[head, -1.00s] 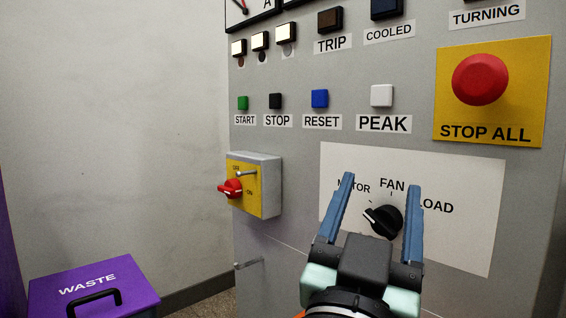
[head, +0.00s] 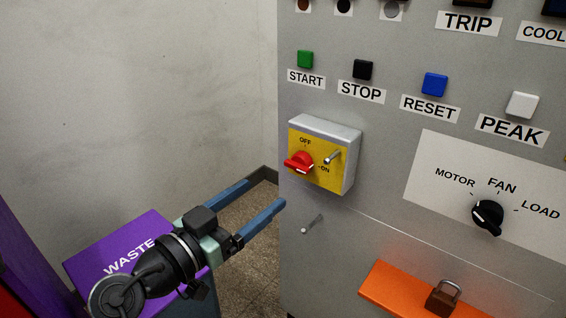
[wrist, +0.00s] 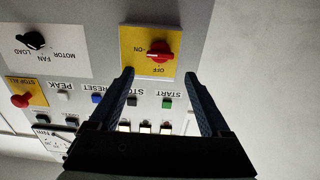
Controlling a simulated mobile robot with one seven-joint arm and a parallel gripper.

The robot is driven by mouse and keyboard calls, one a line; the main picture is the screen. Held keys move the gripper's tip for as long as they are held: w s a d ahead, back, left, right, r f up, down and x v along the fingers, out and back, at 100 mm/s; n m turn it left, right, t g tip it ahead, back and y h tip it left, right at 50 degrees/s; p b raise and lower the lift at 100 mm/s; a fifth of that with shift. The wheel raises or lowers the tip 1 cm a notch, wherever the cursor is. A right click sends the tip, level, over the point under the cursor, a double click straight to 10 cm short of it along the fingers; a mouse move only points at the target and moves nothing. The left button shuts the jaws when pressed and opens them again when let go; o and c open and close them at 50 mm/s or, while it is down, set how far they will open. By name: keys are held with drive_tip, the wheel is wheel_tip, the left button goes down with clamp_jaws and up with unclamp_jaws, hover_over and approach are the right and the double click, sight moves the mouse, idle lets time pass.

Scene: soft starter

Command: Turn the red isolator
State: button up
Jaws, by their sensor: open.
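The red isolator (head: 300,162) is a rotary knob on a yellow-faced grey box (head: 350,170) fixed to the panel's left side. Its face reads OFF at the top and ON at the right. The knob's handle lies roughly sideways, with its pale mark towards ON. My gripper (head: 265,194) is open and empty, in front of the panel, left of and below the box in the head view. In the wrist view, the red isolator (wrist: 158,55) appears upside down just beyond the fingertips (wrist: 160,74), between them in the picture and apart from them.
A metal pin (head: 334,157) sticks out beside the knob. Another small pin (head: 312,224) projects below the box. START (head: 305,59) and STOP (head: 362,70) buttons sit above. An orange ledge (head: 400,296) with a padlock (head: 443,297) is lower right. A purple WASTE bin (head: 90,262) stands left.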

sight(294, 169)
drive_tip(key=b+x, duration=0.1)
drive_tip(key=x, duration=0.9)
drive_tip(key=shift+w+d+b, duration=0.15)
drive_tip(key=shift+w+b, duration=0.1)
drive_tip(key=shift+b, duration=0.05)
drive_tip(key=c, duration=1.1)
